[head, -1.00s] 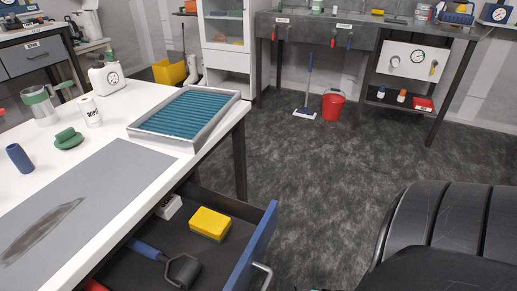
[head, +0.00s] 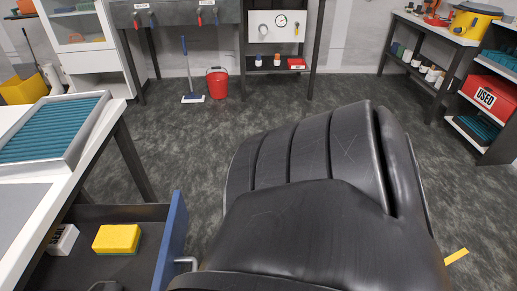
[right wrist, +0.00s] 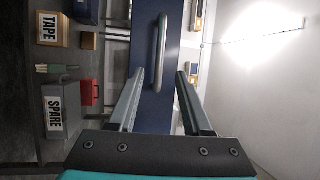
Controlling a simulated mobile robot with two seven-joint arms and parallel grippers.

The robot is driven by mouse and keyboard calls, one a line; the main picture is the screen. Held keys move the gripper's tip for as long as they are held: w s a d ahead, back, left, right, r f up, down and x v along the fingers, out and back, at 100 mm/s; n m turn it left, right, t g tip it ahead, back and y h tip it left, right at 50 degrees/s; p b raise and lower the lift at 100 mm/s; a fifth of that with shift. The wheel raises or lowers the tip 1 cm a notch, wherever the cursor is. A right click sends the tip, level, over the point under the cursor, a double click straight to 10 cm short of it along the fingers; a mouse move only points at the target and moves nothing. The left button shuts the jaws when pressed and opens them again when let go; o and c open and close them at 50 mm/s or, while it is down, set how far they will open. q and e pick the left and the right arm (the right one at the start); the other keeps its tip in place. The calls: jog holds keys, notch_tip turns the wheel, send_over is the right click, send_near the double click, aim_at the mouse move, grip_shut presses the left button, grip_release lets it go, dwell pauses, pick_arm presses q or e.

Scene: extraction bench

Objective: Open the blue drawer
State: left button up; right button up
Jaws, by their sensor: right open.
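The blue drawer (head: 172,238) stands pulled out from under the white table, with its inside showing. A yellow sponge (head: 117,238) and a white block (head: 62,240) lie in it. Its metal handle (head: 187,263) shows partly in the head view, beside my black arm. In the right wrist view, the blue front (right wrist: 157,105) and the bar handle (right wrist: 160,52) lie ahead of my right gripper (right wrist: 159,75). The gripper is open, its fingers on either side of the handle's line. Contact cannot be told. My left gripper is not in view.
A teal ribbed tray (head: 55,132) sits on the white table (head: 60,190). A red bucket (head: 217,84) and a mop (head: 188,70) stand at the back. Shelves (head: 480,120) stand at the right.

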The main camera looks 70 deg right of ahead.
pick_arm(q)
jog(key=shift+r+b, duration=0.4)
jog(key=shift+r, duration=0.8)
pick_arm(e)
jog(key=shift+v, duration=1.95)
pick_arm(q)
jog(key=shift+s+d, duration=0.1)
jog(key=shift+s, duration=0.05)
